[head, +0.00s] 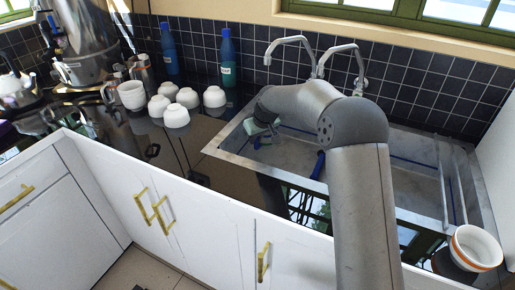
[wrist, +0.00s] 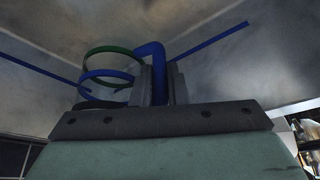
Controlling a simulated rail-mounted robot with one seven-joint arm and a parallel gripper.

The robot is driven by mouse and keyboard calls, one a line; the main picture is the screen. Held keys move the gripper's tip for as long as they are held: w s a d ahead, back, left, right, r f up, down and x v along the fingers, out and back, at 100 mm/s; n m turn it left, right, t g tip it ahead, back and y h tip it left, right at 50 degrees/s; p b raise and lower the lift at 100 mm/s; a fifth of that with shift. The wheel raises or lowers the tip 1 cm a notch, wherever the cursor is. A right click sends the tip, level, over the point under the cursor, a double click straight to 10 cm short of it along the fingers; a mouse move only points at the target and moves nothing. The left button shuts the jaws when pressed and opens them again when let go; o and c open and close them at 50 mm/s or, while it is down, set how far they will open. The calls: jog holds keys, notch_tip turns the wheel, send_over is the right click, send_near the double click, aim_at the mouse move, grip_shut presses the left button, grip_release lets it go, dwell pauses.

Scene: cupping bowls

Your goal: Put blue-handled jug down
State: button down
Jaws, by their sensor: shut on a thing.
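In the wrist view, my gripper (wrist: 160,85) is shut on the upright blue handle (wrist: 153,52) of the jug, one finger on each side. Blue and green rings show to the left of the fingers, with grey metal visible through them; they appear to be the see-through jug's bands. The jug's base is hidden behind the gripper body. In the head view, my arm reaches over the sink (head: 225,148) and the gripper end is at its left part, small and partly hidden. I cannot tell there whether the jug touches any surface.
Several white bowls (head: 176,116) stand on the dark counter (head: 205,130) left of the sink. Two blue bottles (head: 227,60) stand by the wall. Metal taps (head: 290,42) rise behind the sink. An orange-banded bowl (head: 476,247) is at right. A blue object (head: 318,165) shows in the sink.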

aim_at(257, 145)
notch_tip(257, 145, down, 4)
jog(key=shift+f, duration=0.15)
jog(key=shift+f, duration=0.2)
jog(key=c, duration=1.4)
grip_release()
jog(key=shift+c, duration=0.2)
jog(key=shift+r, duration=0.15)
jog(key=shift+r, duration=0.25)
jog(key=v, duration=1.1)
jog(key=shift+r, duration=0.3)
jog(key=shift+s+d, duration=0.1)
jog(key=shift+s, duration=0.05)
